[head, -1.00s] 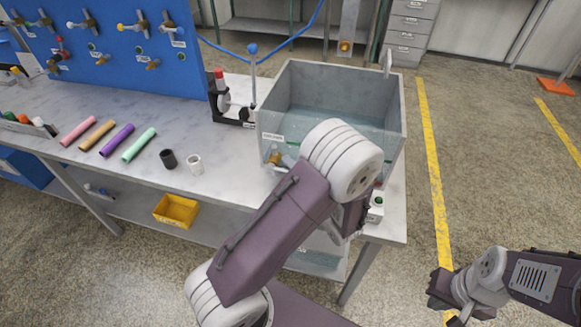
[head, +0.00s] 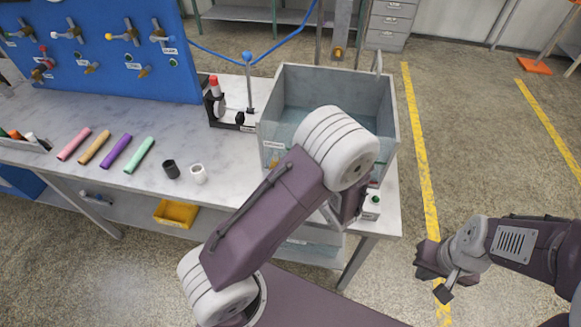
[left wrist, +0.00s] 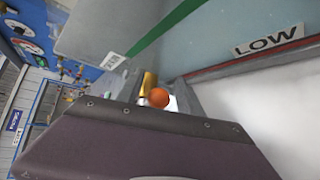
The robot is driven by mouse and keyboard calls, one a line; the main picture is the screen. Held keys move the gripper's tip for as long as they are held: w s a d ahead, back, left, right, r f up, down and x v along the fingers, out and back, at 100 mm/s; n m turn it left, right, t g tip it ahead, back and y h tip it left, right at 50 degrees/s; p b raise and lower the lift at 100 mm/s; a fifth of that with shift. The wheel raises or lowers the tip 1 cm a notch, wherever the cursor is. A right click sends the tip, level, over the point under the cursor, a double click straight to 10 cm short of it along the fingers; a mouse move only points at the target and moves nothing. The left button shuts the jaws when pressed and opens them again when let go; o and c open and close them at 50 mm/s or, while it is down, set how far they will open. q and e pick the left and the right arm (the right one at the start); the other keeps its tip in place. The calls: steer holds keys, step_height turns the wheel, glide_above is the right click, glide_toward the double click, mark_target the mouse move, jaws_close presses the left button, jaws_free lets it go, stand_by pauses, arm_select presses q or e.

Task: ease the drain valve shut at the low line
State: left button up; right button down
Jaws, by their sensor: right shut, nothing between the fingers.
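In the left wrist view, a brass fitting (left wrist: 148,84) and a round orange end (left wrist: 159,97) show beside the tank wall, near a LOW label (left wrist: 265,40). My left gripper (left wrist: 160,92) has its grey fingers apart on either side of the brass and orange parts; contact cannot be told. The head view hides this gripper behind the arm. My right gripper (head: 440,278) is shut and empty, over the floor at right.
The tank stands at the bench's right end. A small box with a green button (head: 371,207) sits near its front corner. A blue valve board (head: 110,60) stands behind.

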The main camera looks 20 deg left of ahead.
arm_select(q)
steer(key=shift+s+d+r, duration=0.1)
steer(key=p+v, duration=0.1)
steer(key=v, duration=0.8)
stand_by(0.3)
